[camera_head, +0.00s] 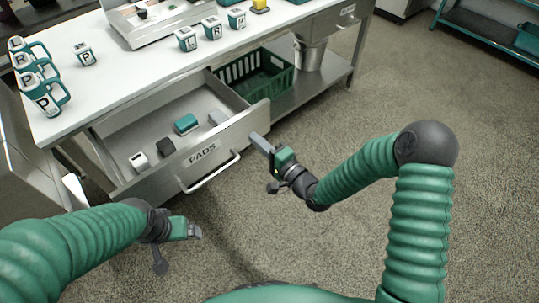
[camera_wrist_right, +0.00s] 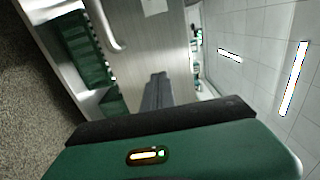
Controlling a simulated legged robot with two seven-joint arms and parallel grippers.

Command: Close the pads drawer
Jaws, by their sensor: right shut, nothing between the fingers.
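The pads drawer (camera_head: 205,155) is pulled open from under the white-topped bench. Its grey front carries a "PADS" label and a bar handle (camera_head: 211,175); the handle also shows in the right wrist view (camera_wrist_right: 108,28). Inside lie a white pad, a dark pad (camera_head: 166,147) and a teal pad (camera_head: 186,123). My right gripper (camera_head: 260,142) is shut and empty, its fingertips at the right end of the drawer front, right of the handle. I cannot tell whether they touch it. My left gripper (camera_head: 195,232) is low in front of the drawer, apart from it; its finger gap is unclear.
Several lettered mugs (camera_head: 45,95) and cups (camera_head: 187,39) stand on the bench top (camera_head: 120,82). A green crate (camera_head: 270,85) and a metal bucket (camera_head: 308,52) stand on the lower shelf, right of the drawer. The floor in front and to the right is clear.

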